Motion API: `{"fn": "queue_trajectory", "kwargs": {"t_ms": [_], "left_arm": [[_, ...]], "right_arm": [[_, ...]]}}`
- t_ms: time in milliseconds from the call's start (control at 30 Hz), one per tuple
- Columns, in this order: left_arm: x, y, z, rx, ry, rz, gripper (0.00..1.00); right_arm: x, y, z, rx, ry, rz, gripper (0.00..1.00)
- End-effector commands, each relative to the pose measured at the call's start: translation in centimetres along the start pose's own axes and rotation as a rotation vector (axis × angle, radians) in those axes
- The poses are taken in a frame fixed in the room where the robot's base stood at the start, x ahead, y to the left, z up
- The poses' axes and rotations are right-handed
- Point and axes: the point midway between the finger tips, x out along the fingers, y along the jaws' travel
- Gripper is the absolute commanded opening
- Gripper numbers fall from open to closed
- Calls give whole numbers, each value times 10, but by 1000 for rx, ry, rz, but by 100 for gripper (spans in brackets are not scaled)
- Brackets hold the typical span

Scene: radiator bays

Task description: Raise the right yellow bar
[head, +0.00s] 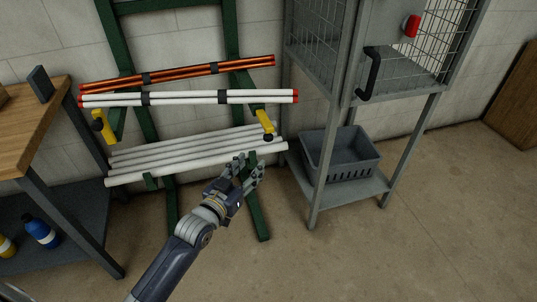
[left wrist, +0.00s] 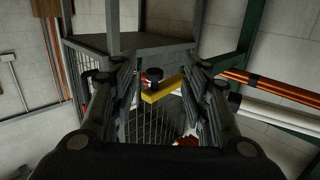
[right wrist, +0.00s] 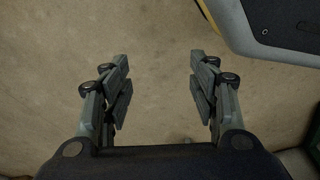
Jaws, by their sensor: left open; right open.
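The right yellow bar (head: 264,121) is a short yellow piece with a black knob at its lower end, on the right side of the green rack. It hangs tilted downward in the head view. It also shows in the left wrist view (left wrist: 163,89), between the open fingers and beyond them. My left gripper (head: 249,168) is open and empty, just below the bar and apart from it, in front of the white pipes. The left yellow bar (head: 104,126) is at the rack's left side. My right gripper (right wrist: 160,82) is open and empty above bare floor.
The green rack (head: 146,117) holds copper pipes (head: 180,72), red-capped white pipes (head: 187,97) and plain white pipes (head: 200,152). A grey mesh cabinet (head: 331,120) with a grey crate (head: 341,155) stands to the right. A wooden bench (head: 40,125) is at left.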

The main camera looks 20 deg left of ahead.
Motion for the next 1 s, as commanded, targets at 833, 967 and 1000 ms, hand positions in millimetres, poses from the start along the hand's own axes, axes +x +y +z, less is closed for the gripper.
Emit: {"fn": "queue_trajectory", "kwargs": {"t_ms": [833,967,1000], "left_arm": [[90,6,-35,1,78,17,43],[101,7,-36,2,78,17,43],[103,7,-36,2,77,17,43]], "right_arm": [[-28,2,-32,5,30,4,55],[-34,2,-36,6,33,4,55],[-35,3,-36,6,33,4,55]]}}
